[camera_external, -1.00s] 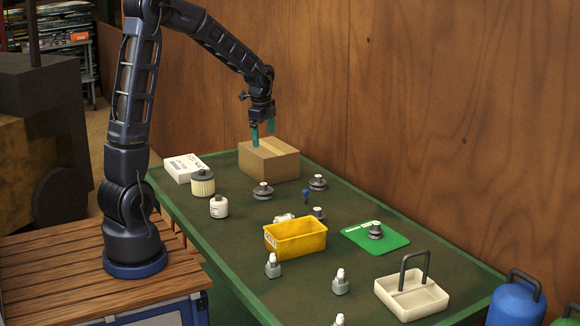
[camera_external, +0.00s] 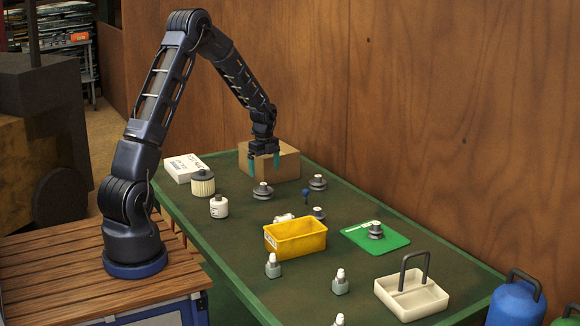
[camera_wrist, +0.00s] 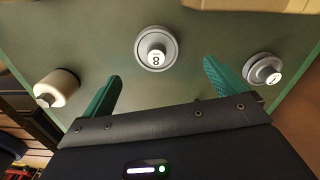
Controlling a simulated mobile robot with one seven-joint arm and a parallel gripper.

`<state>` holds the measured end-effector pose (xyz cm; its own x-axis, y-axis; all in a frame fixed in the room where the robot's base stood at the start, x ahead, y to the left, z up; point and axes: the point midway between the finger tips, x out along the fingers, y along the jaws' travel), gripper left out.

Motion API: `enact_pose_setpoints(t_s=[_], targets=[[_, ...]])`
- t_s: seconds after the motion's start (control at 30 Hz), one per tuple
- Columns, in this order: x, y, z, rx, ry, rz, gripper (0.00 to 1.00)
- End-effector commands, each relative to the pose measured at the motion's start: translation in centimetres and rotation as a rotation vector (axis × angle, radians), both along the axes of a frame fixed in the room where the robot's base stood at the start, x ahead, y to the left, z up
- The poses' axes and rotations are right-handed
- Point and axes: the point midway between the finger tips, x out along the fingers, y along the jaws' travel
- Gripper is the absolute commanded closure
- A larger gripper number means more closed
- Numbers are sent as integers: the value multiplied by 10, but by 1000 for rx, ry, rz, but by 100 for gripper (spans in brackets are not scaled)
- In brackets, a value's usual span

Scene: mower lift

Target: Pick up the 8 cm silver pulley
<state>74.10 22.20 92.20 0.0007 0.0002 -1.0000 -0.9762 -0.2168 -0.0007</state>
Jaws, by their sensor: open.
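A silver-grey pulley (camera_wrist: 146,61) with an 8 on its white top stands upright near the top middle of the wrist view. It lies beyond and between my open fingers, touching neither. It appears to be the pulley (camera_external: 262,193) below my gripper (camera_external: 264,165) in the external view. My gripper (camera_wrist: 161,70) is empty, its teal fingers spread and pointing down above the table. Another grey pulley (camera_wrist: 257,72) with a white label stands outside the right finger in the wrist view.
A cardboard box (camera_external: 280,165) stands close behind my gripper. A white jar (camera_external: 219,208) and a cream canister (camera_external: 203,185) stand left of the pulley. A yellow bin (camera_external: 296,240) stands in front of it. Another pulley (camera_external: 317,184) is to its right.

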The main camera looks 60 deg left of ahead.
Motion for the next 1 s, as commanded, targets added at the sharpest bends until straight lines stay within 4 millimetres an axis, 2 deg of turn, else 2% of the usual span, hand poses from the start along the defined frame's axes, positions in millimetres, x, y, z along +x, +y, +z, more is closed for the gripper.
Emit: enact_pose_setpoints(t_s=[0.03, 0.2, 0.47, 0.73, 1.0], targets=[[-1, -1, -9, -2, 4, -1, 3], [-1, -1, -31, -2, 3, 0, 3], [-3, -1, -47, -1, 2, 1, 3], [-7, -2, -82, -1, 3, 1, 3], [-6, -2, -87, 0, 0, 1, 3]])
